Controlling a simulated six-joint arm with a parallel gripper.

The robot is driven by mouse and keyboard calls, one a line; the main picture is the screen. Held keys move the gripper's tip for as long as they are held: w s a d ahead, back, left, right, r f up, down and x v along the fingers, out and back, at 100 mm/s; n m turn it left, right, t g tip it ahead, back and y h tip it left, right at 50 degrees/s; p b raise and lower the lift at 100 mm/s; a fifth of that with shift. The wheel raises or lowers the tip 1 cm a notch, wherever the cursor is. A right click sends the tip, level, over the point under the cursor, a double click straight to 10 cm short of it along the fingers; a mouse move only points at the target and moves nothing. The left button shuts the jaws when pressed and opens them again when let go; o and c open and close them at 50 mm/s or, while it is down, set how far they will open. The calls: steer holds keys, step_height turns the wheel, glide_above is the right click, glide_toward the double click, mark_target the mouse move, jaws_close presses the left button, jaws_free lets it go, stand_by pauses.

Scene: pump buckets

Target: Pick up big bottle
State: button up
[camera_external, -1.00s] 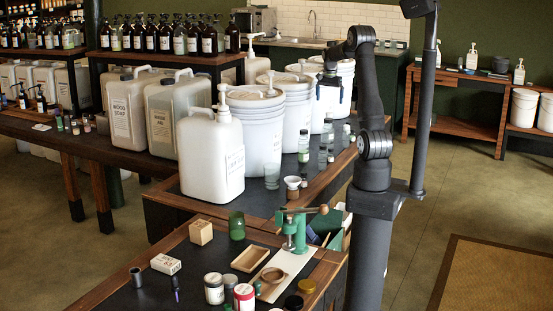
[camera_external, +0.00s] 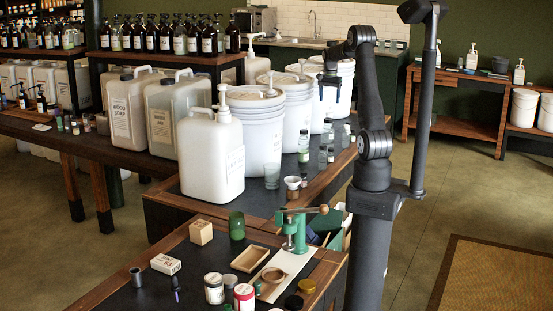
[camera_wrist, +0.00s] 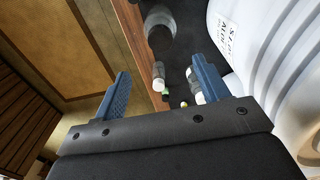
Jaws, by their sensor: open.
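Several small bottles stand near the right edge of the dark table, including a clear bottle (camera_external: 323,155) and a green-tinted bottle (camera_external: 303,147). In the wrist view, a wide clear bottle (camera_wrist: 160,28) is beyond my fingertips, with a smaller white-capped bottle (camera_wrist: 159,77) nearer. I cannot tell for sure which one is the big bottle. My gripper (camera_external: 330,88) hangs in front of a white bucket at the far end of the table. In the wrist view, my gripper (camera_wrist: 160,72) has its two blue fingers apart, with nothing held; another bottle (camera_wrist: 193,85) shows beside the right finger.
White pump buckets (camera_external: 256,125) line the table left of the bottles, and one bucket (camera_wrist: 280,55) is close to my right finger in the wrist view. A large white canister (camera_external: 210,155) stands nearer. The floor (camera_external: 440,190) to the right is open.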

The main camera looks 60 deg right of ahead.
steer(key=s+a+r+n+t+h, duration=0.3)
steer(key=s+a+r+n, duration=0.15)
steer(key=n, duration=0.25)
glide_toward(329, 119)
steer(key=shift+n, duration=0.4)
steer(key=x, duration=0.5)
steer(key=shift+w+d+f, duration=0.1)
steer(key=shift+w+f, duration=0.1)
steer(key=shift+f, duration=0.15)
steer(key=shift+x, duration=2.65)
steer(key=shift+s+h, duration=0.1)
steer(key=shift+h, duration=0.2)
steer(key=c, duration=1.3)
